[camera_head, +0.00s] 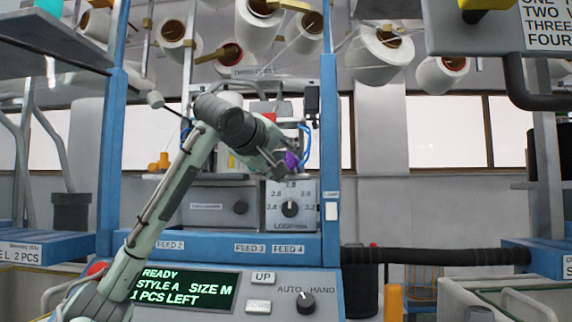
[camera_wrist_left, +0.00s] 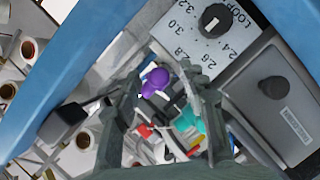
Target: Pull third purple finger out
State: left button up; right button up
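In the left wrist view the purple finger (camera_wrist_left: 154,82) has a round knob and lies in the gap between the two spread fingers of my left gripper (camera_wrist_left: 162,88), near the left one. No contact is clear. A teal piece (camera_wrist_left: 187,118) and a red piece (camera_wrist_left: 145,130) lie behind. My right gripper is out of view.
The loop dial (camera_head: 290,208) sits below the gripper. A blue upright (camera_head: 331,130) stands close on the right, another (camera_head: 113,130) on the left. A console with a green-text screen (camera_head: 186,291) is in front. Yarn cones (camera_head: 378,57) hang above.

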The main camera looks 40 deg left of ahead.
pick_arm(q)
jog(key=v, duration=1.2)
jog(key=shift+w, duration=0.1)
dwell(0.4)
